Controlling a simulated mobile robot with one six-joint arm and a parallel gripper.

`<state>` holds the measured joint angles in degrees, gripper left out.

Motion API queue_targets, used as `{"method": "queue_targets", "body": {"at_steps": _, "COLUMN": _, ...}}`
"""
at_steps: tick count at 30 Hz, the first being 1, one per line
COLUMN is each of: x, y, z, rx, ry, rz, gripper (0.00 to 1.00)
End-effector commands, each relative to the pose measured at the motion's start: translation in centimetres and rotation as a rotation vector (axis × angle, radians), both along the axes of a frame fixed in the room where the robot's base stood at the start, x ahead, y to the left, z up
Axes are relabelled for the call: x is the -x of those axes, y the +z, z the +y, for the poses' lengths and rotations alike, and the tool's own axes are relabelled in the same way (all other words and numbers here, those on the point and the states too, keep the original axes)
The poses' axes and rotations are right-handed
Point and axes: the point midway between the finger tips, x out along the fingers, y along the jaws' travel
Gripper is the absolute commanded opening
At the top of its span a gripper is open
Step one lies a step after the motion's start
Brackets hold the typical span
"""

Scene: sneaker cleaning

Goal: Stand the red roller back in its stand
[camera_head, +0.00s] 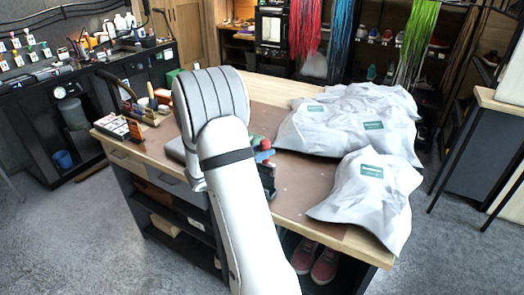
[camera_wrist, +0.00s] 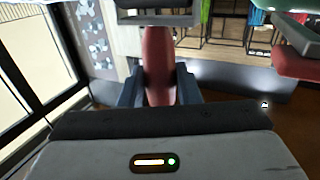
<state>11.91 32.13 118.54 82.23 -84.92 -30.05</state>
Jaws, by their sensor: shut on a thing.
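My gripper (camera_wrist: 159,88) shows in the wrist view with its two blue-grey fingers on either side of a red, rounded, elongated thing, which looks like the red roller (camera_wrist: 158,62). The gripper is shut on it. In the head view my own arm hides most of the gripper; a dark part of it (camera_head: 268,180) shows just right of the arm, above the brown work mat (camera_head: 298,203). A small red piece (camera_head: 265,145) shows there too, probably the roller's end. I cannot make out the roller's stand for certain in either view.
Grey-white bags (camera_head: 350,120) with green labels cover the table's right side. A wooden holder with brushes (camera_head: 150,108) and small boxes (camera_head: 120,128) stand at its left end. A red and green thing (camera_wrist: 300,62) is at the wrist view's right edge. The mat's front is bare.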

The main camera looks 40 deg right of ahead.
Motion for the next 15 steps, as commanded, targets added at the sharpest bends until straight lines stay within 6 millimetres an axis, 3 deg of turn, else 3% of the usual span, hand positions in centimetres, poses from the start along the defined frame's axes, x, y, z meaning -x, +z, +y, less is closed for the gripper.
{"method": "queue_targets", "body": {"at_steps": 15, "x": 0.01, "y": -0.03, "z": 0.53, "rx": 0.001, "ry": 0.001, "rz": -0.001, "gripper": 0.07}}
